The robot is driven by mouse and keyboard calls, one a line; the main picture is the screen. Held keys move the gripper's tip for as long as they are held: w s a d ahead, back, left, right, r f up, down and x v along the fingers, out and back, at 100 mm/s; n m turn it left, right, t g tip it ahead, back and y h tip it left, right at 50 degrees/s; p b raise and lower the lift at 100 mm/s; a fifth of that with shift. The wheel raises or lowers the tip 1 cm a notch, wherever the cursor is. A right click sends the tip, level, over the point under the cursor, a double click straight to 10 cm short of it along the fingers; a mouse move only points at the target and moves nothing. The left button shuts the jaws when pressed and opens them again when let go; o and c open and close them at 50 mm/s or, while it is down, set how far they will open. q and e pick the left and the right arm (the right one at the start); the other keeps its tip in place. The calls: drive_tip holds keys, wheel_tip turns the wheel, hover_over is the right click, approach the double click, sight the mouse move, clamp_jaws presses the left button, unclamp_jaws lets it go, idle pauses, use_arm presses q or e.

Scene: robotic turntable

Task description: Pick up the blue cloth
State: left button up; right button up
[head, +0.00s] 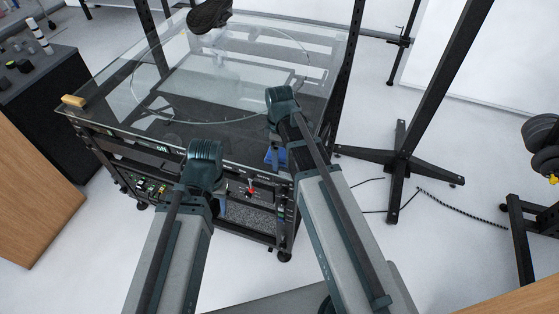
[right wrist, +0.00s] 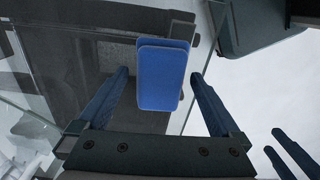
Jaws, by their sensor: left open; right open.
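The blue cloth (right wrist: 163,75) shows in the right wrist view as a flat folded rectangle near the edge of the cart. A blue patch that appears to be the same cloth (head: 276,156) shows in the head view at the front right of the cart, partly hidden by my right arm. My right gripper (right wrist: 158,72) is open, with one finger on each side of the cloth in the picture. I see no contact. In the head view my right gripper (head: 283,100) is over the glass edge. My left gripper (head: 205,160) is open at the cart's front, its fingertips mostly hidden.
The turntable cart (head: 105,118) has a glass top. A black stand (head: 400,150) is to the right, a dark cabinet (head: 40,125) to the left. A cable (head: 455,206) lies on the floor.

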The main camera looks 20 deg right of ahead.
drive_tip(key=shift+r, duration=0.1)
drive_tip(key=c, duration=1.3)
use_arm(q)
drive_tip(key=shift+r, duration=0.1)
